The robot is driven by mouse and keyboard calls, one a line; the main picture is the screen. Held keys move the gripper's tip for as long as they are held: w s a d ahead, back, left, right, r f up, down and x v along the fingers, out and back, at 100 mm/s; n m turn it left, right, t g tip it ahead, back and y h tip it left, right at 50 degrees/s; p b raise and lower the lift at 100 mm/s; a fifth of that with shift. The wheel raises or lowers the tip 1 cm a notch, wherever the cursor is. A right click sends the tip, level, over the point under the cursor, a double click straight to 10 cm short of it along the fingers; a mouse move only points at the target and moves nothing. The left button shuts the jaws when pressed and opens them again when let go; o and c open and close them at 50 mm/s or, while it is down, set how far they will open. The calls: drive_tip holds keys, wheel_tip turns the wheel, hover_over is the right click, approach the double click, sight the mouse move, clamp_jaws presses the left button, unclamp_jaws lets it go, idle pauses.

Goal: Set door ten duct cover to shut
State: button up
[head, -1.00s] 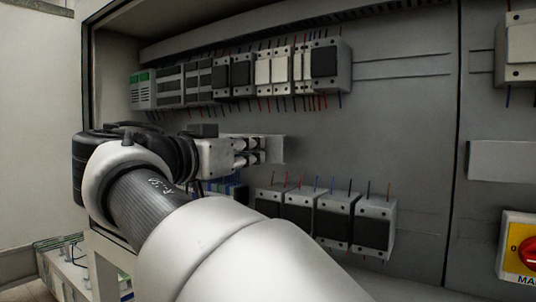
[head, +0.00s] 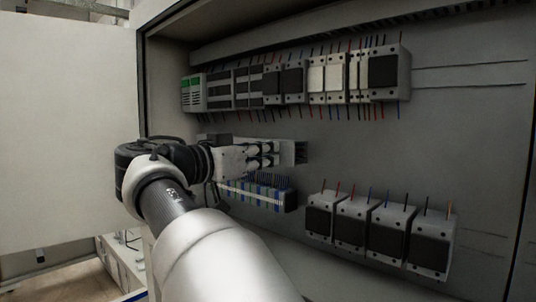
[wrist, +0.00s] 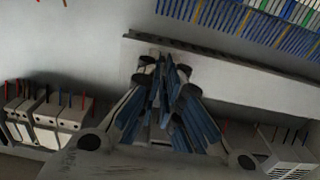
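A pale grey duct strip (head: 301,153) runs across the cabinet's back panel behind my gripper. It also shows in the wrist view as a long pale bar (wrist: 235,88) with a dark slotted edge. My gripper (head: 279,153) is in front of the strip, near its right end. In the wrist view my gripper's fingers (wrist: 171,67) converge with their tips close together at the bar's edge. I see nothing held between them, and cannot tell whether they touch the bar. The fingers hide part of it. No number label is readable, and the cover's position is unclear.
A row of modules (head: 325,78) is above the strip. A terminal block row (head: 255,195) is just below, and several dark-fronted devices (head: 370,235) sit lower right. A large pale cabinet door (head: 65,140) stands open at left. The panel right of the strip is mostly clear.

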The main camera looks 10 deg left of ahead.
drive_tip(key=o, duration=0.4)
drive_tip(key=shift+w+a, duration=0.1)
drive_tip(key=shift+a, duration=0.15)
drive_tip(key=shift+o, duration=0.2)
drive_tip(key=shift+d, duration=0.1)
drive_tip(key=v, duration=1.2)
